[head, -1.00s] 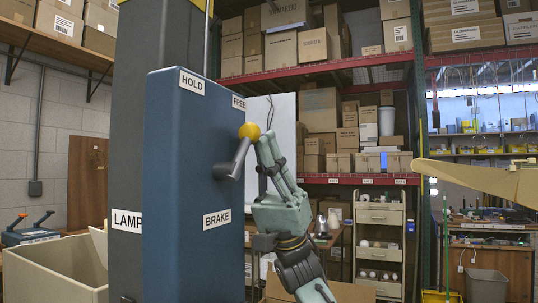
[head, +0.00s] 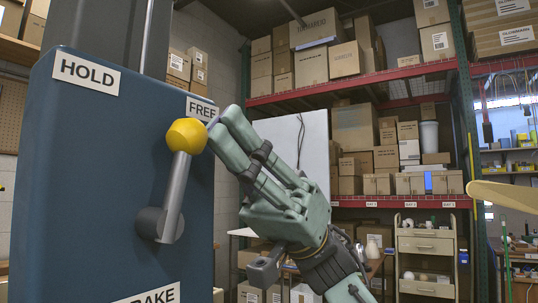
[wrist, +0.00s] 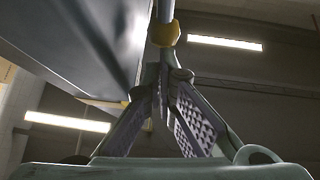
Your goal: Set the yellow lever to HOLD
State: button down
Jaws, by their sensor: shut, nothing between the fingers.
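The lever has a grey bar (head: 174,195) topped by a yellow knob (head: 187,135). It rises from a pivot on the blue panel and leans slightly right, with its knob just below and left of the FREE label (head: 202,108). The HOLD label (head: 86,76) is at the panel's upper left. My gripper (head: 226,116) is shut and empty, its fingertips at the knob's right side; contact looks likely but is not certain. In the wrist view the knob (wrist: 165,33) shows just beyond the closed fingertips (wrist: 163,72).
The blue panel (head: 60,190) fills the left side, with a partly cut-off BRAKE label (head: 148,296) low on it. Shelves of boxes (head: 385,150) and a drawer cart (head: 427,247) stand behind my gripper. A tan, beam-like object (head: 505,195) juts in at the right.

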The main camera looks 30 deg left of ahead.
aim_at(209, 117)
jog(key=shift+f+p+x, duration=0.2)
jog(key=shift+p+x, duration=0.35)
jog(key=shift+x, duration=1)
jog(key=shift+s+d, duration=0.1)
jog(key=shift+s, duration=0.15)
jog(key=shift+r, duration=0.1)
